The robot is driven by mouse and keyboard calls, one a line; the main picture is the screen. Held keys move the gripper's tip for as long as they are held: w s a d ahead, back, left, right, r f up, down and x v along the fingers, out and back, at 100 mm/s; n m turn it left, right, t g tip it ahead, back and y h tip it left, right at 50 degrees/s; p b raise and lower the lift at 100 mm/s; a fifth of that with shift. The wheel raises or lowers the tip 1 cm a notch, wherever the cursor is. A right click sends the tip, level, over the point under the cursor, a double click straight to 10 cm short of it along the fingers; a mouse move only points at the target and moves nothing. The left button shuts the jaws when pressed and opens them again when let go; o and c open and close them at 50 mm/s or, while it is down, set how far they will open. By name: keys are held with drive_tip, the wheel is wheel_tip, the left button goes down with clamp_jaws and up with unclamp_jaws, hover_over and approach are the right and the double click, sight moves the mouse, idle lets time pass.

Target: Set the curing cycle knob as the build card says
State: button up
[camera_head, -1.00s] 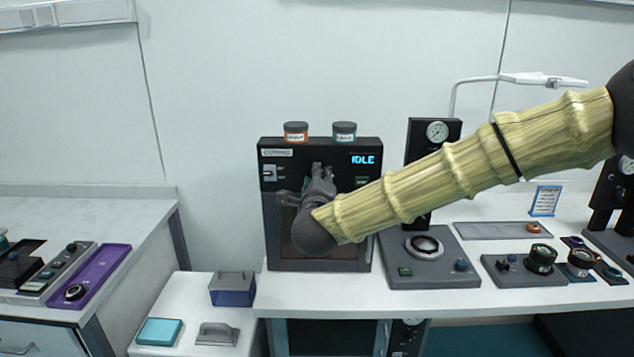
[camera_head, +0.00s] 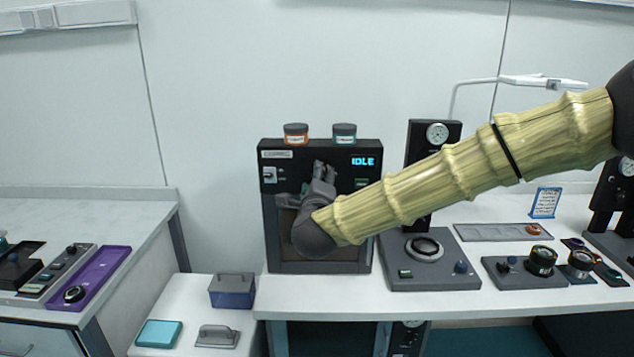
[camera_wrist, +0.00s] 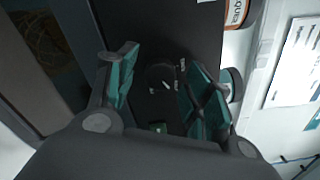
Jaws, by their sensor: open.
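The curing unit (camera_head: 320,267) is a dark box on the bench, its display (camera_head: 362,161) reading IDLE. My gripper (camera_head: 324,170) is in front of its upper panel and hides the knob there in the head view. In the wrist view the round black knob (camera_wrist: 160,74) with a white pointer mark lies between the spread teal fingers of my gripper (camera_wrist: 158,90). The fingers look apart from it. Small white labels surround the knob, too small to read. A printed card (camera_wrist: 295,62) shows at the right of the wrist view, its text unreadable; whether it is the build card I cannot tell.
An orange-banded jar (camera_head: 296,134) and a teal-banded jar (camera_head: 344,133) stand on top of the unit. A base with a ring (camera_head: 425,249) stands close to its right. A blue-edged card (camera_head: 544,202) stands farther right. The wall is behind.

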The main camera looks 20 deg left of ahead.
drive_tip(key=v, duration=1.2)
drive_tip(key=s+d+f+n+g, duration=0.3)
drive_tip(key=d+f+n, duration=0.15)
drive_tip(key=f, duration=0.85)
drive_tip(key=s+d+f+n+g+h, duration=0.1)
drive_tip(key=s+d+f+n+g, duration=0.15)
drive_tip(key=d+f, duration=0.7)
drive_tip(key=s+d+f+n+g, duration=0.1)
drive_tip(key=s+f+n+g, duration=0.25)
drive_tip(key=f, duration=1.25)
drive_tip(key=s+d+f+n+g+h, duration=0.2)
drive_tip(key=s+d+f+n+g, duration=0.25)
drive_tip(key=s+d+f, duration=0.95)
drive_tip(key=s+d+f+n+g+h, duration=0.2)
drive_tip(key=s+d+f+n+g, duration=0.2)
drive_tip(key=s+d, duration=0.9)
drive_tip(key=shift+s+f+n, duration=0.3)
drive_tip(key=shift+s+f, duration=0.2)
drive_tip(key=shift+c, duration=0.3)
